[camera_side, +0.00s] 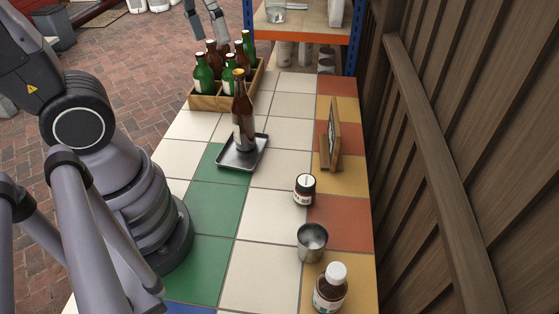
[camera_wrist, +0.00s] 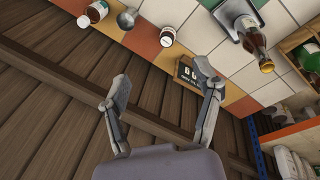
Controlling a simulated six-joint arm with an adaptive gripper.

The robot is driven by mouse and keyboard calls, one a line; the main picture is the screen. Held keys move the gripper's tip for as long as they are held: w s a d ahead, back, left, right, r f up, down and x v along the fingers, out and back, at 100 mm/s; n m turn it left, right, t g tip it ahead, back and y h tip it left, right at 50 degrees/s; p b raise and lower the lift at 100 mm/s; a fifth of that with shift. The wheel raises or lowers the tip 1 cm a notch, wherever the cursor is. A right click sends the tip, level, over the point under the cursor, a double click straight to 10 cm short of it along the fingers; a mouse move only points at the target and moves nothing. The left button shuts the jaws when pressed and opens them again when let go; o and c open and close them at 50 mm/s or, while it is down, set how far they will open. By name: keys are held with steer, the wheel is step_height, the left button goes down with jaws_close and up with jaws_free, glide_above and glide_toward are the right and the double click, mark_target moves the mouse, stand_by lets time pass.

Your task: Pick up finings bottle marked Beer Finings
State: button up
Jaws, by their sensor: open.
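A brown bottle with a white cap and a pale label (camera_side: 329,292) stands upright at the near right of the tiled table. It also shows at the top left of the wrist view (camera_wrist: 98,12). The label writing on both is too small to read, so I cannot tell which says Beer Finings. My gripper (camera_side: 209,32) is open and empty above the far end, by the crate, well away from both. Its fingers show in the wrist view (camera_wrist: 162,80).
A metal cup (camera_side: 312,242) stands between the jar and the white-capped bottle. A small framed sign (camera_side: 334,135) stands near the wooden wall. A tall brown bottle (camera_side: 242,115) stands on a dark tray (camera_side: 228,163). A wooden crate (camera_side: 205,102) holds several bottles. The near middle tiles are clear.

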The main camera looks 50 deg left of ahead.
mark_target(337, 264)
steer(key=w+d+f+n+g+h, duration=0.1)
steer(key=w+d+f+g+h, duration=0.1)
steer(key=w+d+f+g, duration=0.35)
steer(key=w+d+f+n+g+h, duration=0.2)
steer(key=w+d+f+g, duration=0.15)
steer(key=d+f, duration=0.4)
steer(key=s+d+f+n+g+h, duration=0.1)
steer(key=d+f+n+g+h, duration=0.15)
steer(key=d+f, duration=0.4)
steer(key=d+f+n+g+h, duration=0.2)
steer(key=d+f+g+h, duration=0.15)
steer(key=f, duration=0.55)
steer(key=x, duration=0.8)
steer(key=shift+f, duration=0.35)
steer(key=shift+y, duration=0.3)
jaws_close()
